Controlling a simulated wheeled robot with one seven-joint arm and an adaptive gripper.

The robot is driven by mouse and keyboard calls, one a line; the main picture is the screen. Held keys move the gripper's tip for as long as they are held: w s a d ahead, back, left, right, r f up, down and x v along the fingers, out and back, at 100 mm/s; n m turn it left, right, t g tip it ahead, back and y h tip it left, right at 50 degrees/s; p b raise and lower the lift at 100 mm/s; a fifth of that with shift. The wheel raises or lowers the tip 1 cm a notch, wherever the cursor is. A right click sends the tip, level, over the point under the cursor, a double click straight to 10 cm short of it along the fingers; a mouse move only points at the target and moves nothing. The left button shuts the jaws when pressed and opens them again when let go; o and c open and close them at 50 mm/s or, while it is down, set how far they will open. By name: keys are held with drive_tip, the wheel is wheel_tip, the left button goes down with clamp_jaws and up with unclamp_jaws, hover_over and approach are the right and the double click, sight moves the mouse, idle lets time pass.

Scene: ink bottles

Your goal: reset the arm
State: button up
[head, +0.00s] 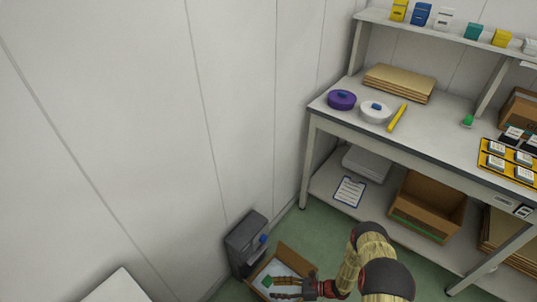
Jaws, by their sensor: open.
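My gripper (276,288) is at the bottom of the head view, at the end of my tan and black arm. Its fingers point left and are spread apart, with no object visible between them. It appears over or in front of an open cardboard box (294,256) low by the wall. A small green item (267,281) shows beside the upper finger. I cannot tell whether the fingers touch it or the box.
A grey bin (240,246) stands beside the box. A workbench (330,113) on the right holds tape rolls, flat cardboard and a yellow tray (483,158) of dark, white-labelled items. Its lower shelf holds a clipboard (349,191) and a carton (425,207). A pale wall closes the left.

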drive_tip(key=s+d+r+n+g+h+p, duration=0.15)
drive_tip(key=d+r+n+h, duration=0.35)
drive_tip(key=r, duration=1)
drive_tip(key=s+d+r+n+g+h+p, duration=0.15)
drive_tip(key=d+r+n, duration=0.25)
drive_tip(key=r+n, duration=0.7)
drive_tip(key=s+d+r+n+g+h, duration=0.3)
drive_tip(key=d+r+h, duration=0.15)
drive_tip(key=r, duration=1.35)
drive_tip(key=s+r+n+t+h+p, duration=0.2)
drive_tip(key=s+r+t, duration=0.3)
drive_tip(key=r, duration=1)
drive_tip(key=s+d+r+n+t+h+p, duration=0.1)
drive_tip(key=s+r+n+t+h+p, duration=0.1)
drive_tip(key=r, duration=1.4)
drive_tip(key=s+n+t, duration=0.1)
drive_tip(key=s+t, duration=0.1)
drive_tip(key=t, duration=0.1)
drive_tip(key=shift+s+d, duration=0.25)
drive_tip(key=shift+s, duration=0.1)
